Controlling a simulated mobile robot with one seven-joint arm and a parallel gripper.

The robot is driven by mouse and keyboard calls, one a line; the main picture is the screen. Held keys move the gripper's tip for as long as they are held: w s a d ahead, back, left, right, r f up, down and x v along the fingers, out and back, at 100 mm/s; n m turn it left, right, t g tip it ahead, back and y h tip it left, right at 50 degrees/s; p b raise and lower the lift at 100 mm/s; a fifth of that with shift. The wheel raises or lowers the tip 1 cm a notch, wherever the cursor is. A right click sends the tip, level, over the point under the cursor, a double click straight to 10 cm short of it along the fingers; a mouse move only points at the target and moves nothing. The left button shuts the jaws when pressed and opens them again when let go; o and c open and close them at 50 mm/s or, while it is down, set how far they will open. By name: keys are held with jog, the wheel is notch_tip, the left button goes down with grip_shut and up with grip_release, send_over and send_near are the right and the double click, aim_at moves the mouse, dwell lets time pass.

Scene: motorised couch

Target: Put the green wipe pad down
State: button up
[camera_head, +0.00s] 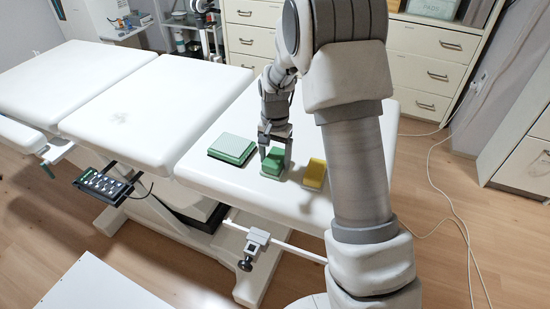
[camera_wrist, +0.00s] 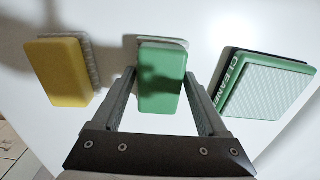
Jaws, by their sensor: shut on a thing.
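The green wipe pad (camera_head: 273,161) is at the right section of the white couch (camera_head: 215,176), between my gripper's fingers. In the wrist view the green wipe pad (camera_wrist: 161,80) sits between the two fingertips, with a pale base edge showing behind it. My gripper (camera_head: 275,146) points down and is shut on the pad; it also shows in the wrist view (camera_wrist: 160,95). The pad is at or very near the couch surface; I cannot tell whether it touches. The fingers partly hide it in the head view.
A yellow pad (camera_head: 315,173) lies right of the green pad, and a larger green textured pad marked CLEANE (camera_head: 232,148) lies left. In the wrist view the yellow pad (camera_wrist: 58,72) is at left. A hand control (camera_head: 107,183) hangs at the couch's front edge. The middle section is clear.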

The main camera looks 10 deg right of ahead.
aim_at(275, 157)
jog(key=o, duration=1.4)
jog(key=shift+f, duration=0.1)
notch_tip(275, 157, up, 12)
jog(key=p, duration=0.3)
jog(key=s+r+n+t, duration=0.3)
jog(key=s+r, duration=0.9)
jog(key=s+r+n+t, duration=0.1)
jog(key=s+n, duration=0.3)
jog(key=s, duration=1.1)
jog(key=shift+r+t, duration=0.35)
jog(key=shift+t, duration=0.45)
notch_tip(275, 157, up, 10)
jog(key=p, duration=0.9)
jog(key=shift+f, duration=0.25)
